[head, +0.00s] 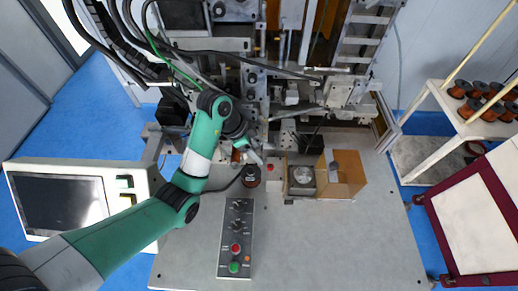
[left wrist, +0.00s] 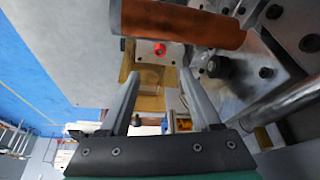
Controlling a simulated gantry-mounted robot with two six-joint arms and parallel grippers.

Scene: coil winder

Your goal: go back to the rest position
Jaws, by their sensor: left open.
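My left arm, green and white, comes in from the left in the head view. Its gripper (head: 256,157) hangs over the front of the winding machine, near a small dark round spool (head: 250,176) on the worktop. In the left wrist view the two fingers of my left gripper (left wrist: 160,78) stand apart with nothing held between them. Beyond the fingertips is a light block with a red button (left wrist: 160,49). A copper-coloured cylinder (left wrist: 185,22) crosses the top of that view, apart from the fingers. My right gripper does not show.
The coil winder (head: 300,110) fills the back. A control panel (head: 236,238) lies in front and a screen (head: 62,203) at left. Copper spools (head: 480,105) stand on a shelf at right. The front-right worktop is clear.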

